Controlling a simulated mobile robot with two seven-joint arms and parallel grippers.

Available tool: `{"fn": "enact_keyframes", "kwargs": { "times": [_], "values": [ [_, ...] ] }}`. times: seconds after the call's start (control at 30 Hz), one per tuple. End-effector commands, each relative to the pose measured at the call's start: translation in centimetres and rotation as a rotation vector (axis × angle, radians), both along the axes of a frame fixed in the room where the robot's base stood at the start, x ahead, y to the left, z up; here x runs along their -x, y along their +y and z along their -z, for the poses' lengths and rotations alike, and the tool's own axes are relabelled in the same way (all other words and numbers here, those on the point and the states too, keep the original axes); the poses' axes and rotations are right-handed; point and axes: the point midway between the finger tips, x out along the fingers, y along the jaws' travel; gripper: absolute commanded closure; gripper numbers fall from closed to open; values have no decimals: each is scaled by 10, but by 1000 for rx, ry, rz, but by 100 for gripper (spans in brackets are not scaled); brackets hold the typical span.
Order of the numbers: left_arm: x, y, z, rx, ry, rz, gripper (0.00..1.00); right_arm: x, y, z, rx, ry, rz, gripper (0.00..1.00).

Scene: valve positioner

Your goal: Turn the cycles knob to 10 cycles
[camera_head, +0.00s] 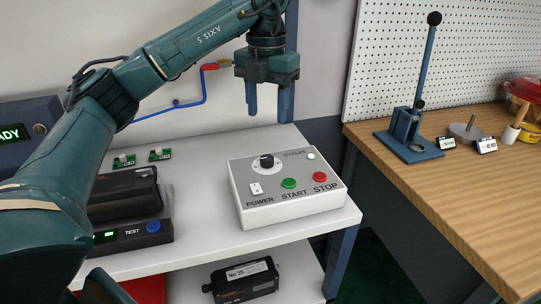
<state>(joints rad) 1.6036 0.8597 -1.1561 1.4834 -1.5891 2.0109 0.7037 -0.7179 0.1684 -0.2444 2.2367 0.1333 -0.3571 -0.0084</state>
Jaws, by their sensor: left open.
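The white control box (247,213) stands on the white table, with the black cycles knob (267,161) at the back left of its top. A white power switch (256,188), a green start button (289,183) and a red stop button (320,177) sit in front of the knob. A small green light glows near the CYCLES label. The knob's pointer and scale are too small to read. My left gripper (267,98) is open and empty, pointing down, above and behind the knob and apart from it. My right gripper is not in view.
A black device (124,196) and a test unit with a blue button (153,227) stand on the table's left. Two small green circuit boards (159,154) lie at the back. A wooden bench (480,190) with a blue lever press (408,125) is at the right.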

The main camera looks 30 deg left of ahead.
Motion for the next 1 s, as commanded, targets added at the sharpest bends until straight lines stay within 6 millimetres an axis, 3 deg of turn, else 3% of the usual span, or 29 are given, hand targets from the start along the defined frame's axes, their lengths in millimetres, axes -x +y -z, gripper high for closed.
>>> {"fn": "enact_keyframes", "kwargs": {
  "times": [0.03,0.13,0.5,0.7,1.0],
  "values": [
    [0,0,15,0,4,0,51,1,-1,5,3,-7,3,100],
    [1,0,37,-1,6,1,51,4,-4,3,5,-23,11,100],
    [0,0,98,0,1,0,51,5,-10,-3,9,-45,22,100],
    [0,0,110,0,1,1,51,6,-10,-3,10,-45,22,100],
    [0,0,110,1,0,1,55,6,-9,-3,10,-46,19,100]
  ]
}}
